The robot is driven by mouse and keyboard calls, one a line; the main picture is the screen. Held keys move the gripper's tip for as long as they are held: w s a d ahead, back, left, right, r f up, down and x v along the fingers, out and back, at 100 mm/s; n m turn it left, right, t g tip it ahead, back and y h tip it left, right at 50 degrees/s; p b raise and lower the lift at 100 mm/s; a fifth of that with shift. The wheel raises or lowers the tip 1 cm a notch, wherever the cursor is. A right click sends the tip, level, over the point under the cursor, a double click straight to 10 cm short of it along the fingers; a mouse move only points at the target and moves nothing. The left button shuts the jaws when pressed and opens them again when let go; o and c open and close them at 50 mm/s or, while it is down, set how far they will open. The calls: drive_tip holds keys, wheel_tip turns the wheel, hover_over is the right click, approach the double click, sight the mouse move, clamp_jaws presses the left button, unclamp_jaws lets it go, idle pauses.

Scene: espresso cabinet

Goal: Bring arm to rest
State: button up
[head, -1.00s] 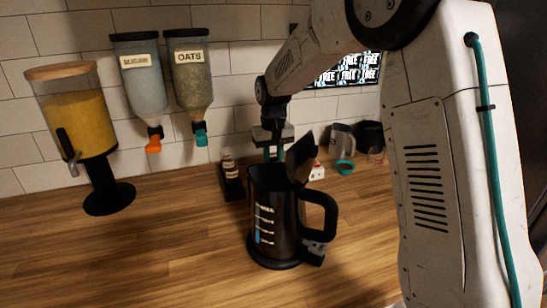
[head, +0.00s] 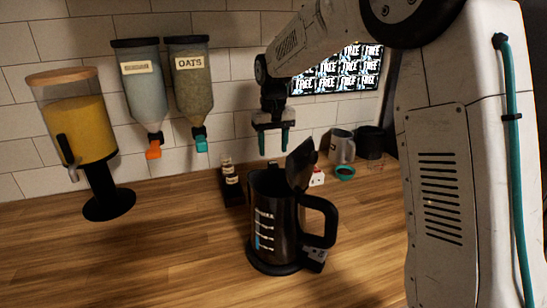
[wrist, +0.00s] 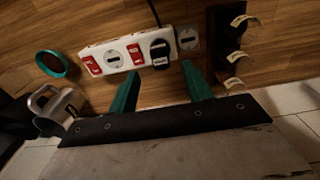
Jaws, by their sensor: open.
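My gripper (head: 273,141) is open and empty, with its teal fingers pointing down. In the head view it hangs in the air behind and above the black kettle (head: 275,222), apart from it. The kettle stands on the wooden counter with its lid tilted up and its handle to the right. In the wrist view my gripper's teal fingers (wrist: 163,95) are spread apart, with a white power strip (wrist: 128,52) on the counter beyond them. My white arm reaches in from the upper right of the head view.
An orange juice dispenser (head: 83,130) stands at left. Two wall dispensers, one labelled OATS (head: 190,90), hang beside it. A small bottle rack (head: 231,180), a grey mug (head: 342,146), a teal-rimmed bowl (head: 345,173) and a black container (head: 370,142) stand at the back. The front left counter is bare.

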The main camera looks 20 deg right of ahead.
drive_tip(key=shift+r, duration=0.45)
drive_tip(key=s+d+r+t, duration=0.15)
drive_tip(key=s+r, duration=0.25)
drive_tip(key=s, duration=0.4)
drive_tip(key=s+d+r, duration=0.2)
drive_tip(key=s+r, duration=0.1)
drive_tip(key=s, duration=0.4)
drive_tip(key=s+d+r+t, duration=0.15)
drive_tip(key=s+r, duration=0.25)
drive_tip(key=s, duration=0.4)
drive_tip(key=s+a+f+g, duration=0.1)
drive_tip(key=s+f, duration=0.3)
drive_tip(key=s, duration=0.4)
drive_tip(key=s+f, duration=0.4)
drive_tip(key=s, duration=0.5)
drive_tip(key=shift+a+f+g, duration=0.3)
drive_tip(key=shift+a+g, duration=0.1)
drive_tip(key=shift+w, duration=0.1)
